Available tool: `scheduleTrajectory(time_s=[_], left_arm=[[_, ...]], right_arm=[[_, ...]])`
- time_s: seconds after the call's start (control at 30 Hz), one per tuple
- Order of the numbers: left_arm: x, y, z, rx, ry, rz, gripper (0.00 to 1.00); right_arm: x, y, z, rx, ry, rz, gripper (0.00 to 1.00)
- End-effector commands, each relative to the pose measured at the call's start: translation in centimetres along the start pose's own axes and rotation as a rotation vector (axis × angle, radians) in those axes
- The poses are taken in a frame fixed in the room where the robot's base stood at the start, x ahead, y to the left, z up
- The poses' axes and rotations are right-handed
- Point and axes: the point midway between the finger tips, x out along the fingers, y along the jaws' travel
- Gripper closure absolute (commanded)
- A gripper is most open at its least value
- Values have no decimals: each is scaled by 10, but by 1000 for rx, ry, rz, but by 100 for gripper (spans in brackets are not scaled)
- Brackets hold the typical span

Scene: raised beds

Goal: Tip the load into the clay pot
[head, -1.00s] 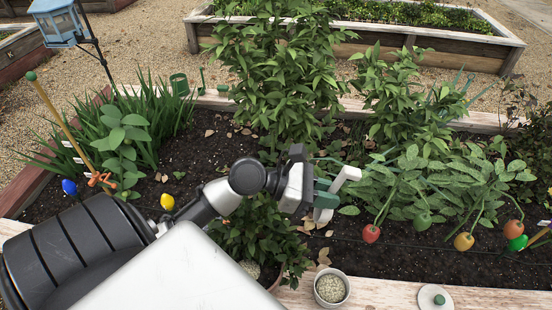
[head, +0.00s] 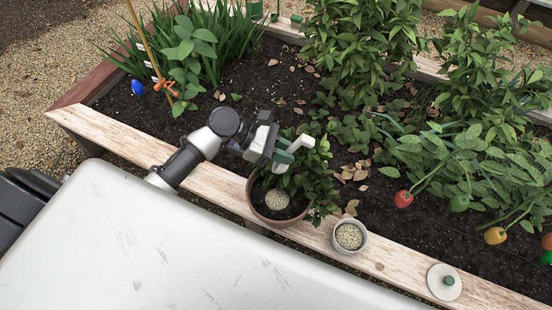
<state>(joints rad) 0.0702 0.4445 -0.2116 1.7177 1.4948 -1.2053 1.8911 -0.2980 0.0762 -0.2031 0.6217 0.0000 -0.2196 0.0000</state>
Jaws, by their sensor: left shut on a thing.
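The clay pot (head: 254,205) stands on the wooden edge of the bed, in the middle of the head view. It holds a leafy plant and dark soil, with a round patch of pale granules (head: 277,199) on the soil. My left gripper (head: 297,150) is above the pot's far side, over the leaves. It is shut on a small green thing (head: 282,156), mostly hidden by the fingers. I cannot tell whether that thing carries a load. A white cup (head: 362,247) of pale granules stands right of the pot. My right gripper is not in view.
Leafy plants (head: 365,45) fill the bed's back and right, with a red fruit-shaped thing (head: 403,199) at the front. Bare soil (head: 235,75) lies left of centre.

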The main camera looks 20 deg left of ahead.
Motion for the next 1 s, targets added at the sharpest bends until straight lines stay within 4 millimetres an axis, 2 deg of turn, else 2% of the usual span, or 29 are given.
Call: scheduleTrajectory(time_s=[0.03, 0.2, 0.43, 0.53, 0.67, 0.83, 1.0], left_arm=[[10, 1, -5, 33, 31, -77, 100], [38, -12, -42, 186, 136, -339, 100], [45, -25, -75, 353, 222, -568, 100], [44, -28, -80, 390, 251, -604, 100], [44, -32, -76, 428, 335, -596, 100], [50, -38, -71, 491, 526, -553, 100], [56, -42, -70, 541, 696, -511, 100]], right_arm=[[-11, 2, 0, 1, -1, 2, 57], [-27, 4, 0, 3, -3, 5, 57], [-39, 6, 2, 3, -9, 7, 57], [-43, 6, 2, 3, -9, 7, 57], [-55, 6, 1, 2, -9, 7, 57], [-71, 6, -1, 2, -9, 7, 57], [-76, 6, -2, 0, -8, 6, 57]])
